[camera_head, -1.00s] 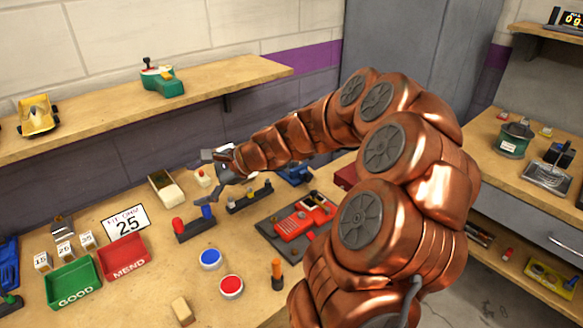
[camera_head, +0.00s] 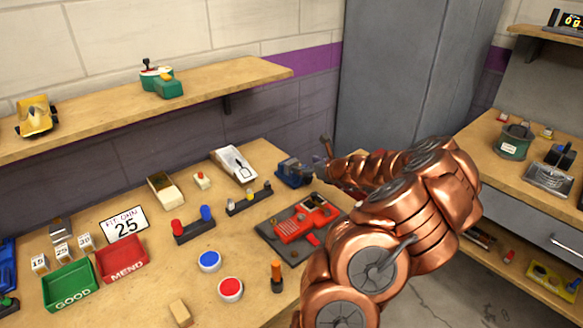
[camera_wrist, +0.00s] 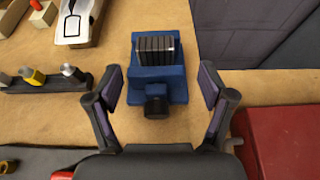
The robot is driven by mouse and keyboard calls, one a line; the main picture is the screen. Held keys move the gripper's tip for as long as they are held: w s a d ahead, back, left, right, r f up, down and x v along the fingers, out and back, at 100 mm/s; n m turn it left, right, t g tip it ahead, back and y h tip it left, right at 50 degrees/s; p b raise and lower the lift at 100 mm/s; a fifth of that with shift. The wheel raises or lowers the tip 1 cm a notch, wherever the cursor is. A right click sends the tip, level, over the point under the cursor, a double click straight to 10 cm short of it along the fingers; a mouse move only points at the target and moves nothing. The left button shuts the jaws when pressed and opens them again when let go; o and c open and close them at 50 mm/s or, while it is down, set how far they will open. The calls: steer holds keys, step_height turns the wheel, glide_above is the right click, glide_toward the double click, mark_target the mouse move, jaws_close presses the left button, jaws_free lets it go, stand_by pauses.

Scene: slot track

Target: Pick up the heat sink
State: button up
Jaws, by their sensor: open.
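The heat sink (camera_wrist: 155,49) is a dark block with upright fins, seen in the wrist view. It sits in the jaws of a blue vise (camera_wrist: 172,91), which has a dark round knob at its near end. The vise also shows in the head view (camera_head: 293,174), at the back of the bench; the heat sink is hard to make out there. My gripper (camera_wrist: 162,84) is open and empty, its fingers apart on the left and right of the vise's near part. In the head view my gripper (camera_head: 326,152) is small and partly hidden behind my arm.
A white tray (camera_head: 234,164) stands behind that rack. A red box (camera_wrist: 285,145) is at the right.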

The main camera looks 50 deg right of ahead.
mark_target(294, 163)
steer(key=shift+a+p+x, duration=0.15)
steer(key=shift+p+x, duration=0.1)
steer(key=shift+x, duration=1.15)
steer(key=shift+a+p+x, duration=0.1)
steer(key=shift+p+x, duration=0.15)
steer(key=shift+x, duration=1.15)
steer(key=shift+r, duration=0.15)
steer(key=c, duration=1.3)
steer(key=shift+r, duration=0.1)
